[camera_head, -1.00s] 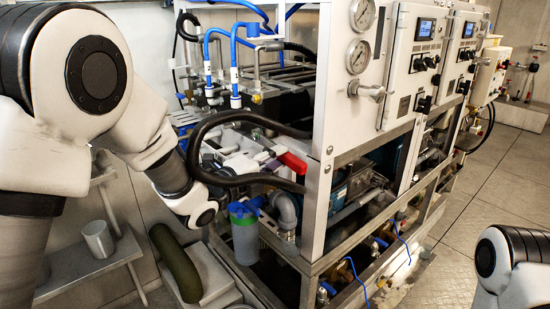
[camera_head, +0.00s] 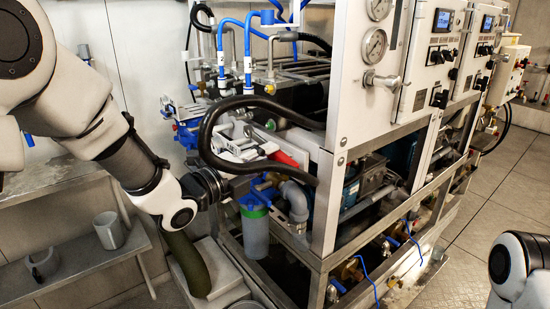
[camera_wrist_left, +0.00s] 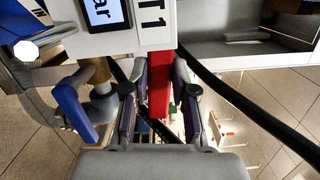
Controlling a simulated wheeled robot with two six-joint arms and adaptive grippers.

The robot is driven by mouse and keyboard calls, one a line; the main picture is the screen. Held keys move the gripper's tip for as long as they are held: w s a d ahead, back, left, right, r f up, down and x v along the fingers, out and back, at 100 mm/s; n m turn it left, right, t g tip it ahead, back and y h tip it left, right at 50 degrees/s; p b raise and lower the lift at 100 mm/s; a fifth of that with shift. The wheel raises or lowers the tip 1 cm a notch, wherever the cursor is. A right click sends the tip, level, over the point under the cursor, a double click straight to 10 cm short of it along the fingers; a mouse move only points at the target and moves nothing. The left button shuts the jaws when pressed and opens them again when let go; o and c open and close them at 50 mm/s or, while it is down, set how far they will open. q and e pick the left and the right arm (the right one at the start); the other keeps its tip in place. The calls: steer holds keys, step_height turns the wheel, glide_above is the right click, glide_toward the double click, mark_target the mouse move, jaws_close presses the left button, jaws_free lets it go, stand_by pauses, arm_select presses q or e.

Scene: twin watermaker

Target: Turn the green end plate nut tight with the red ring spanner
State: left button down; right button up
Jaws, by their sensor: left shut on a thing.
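The spanner's ring end is not clear in either view. A small green spot (camera_head: 279,138) shows just above the spanner; I cannot tell whether it is the end plate nut. My right gripper is out of view.
A thick black hose (camera_head: 207,130) loops around close to my left gripper. A blue-topped filter housing (camera_head: 256,235) stands below it. The steel frame post (camera_head: 325,205) and gauge panel (camera_head: 357,75) stand to the right. Open floor lies at the far right.

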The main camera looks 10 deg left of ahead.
arm_select(q)
steer(key=shift+s+a, duration=0.25)
steer(key=c, duration=1.8)
jaws_free()
steer(key=shift+d, duration=0.1)
jaws_close()
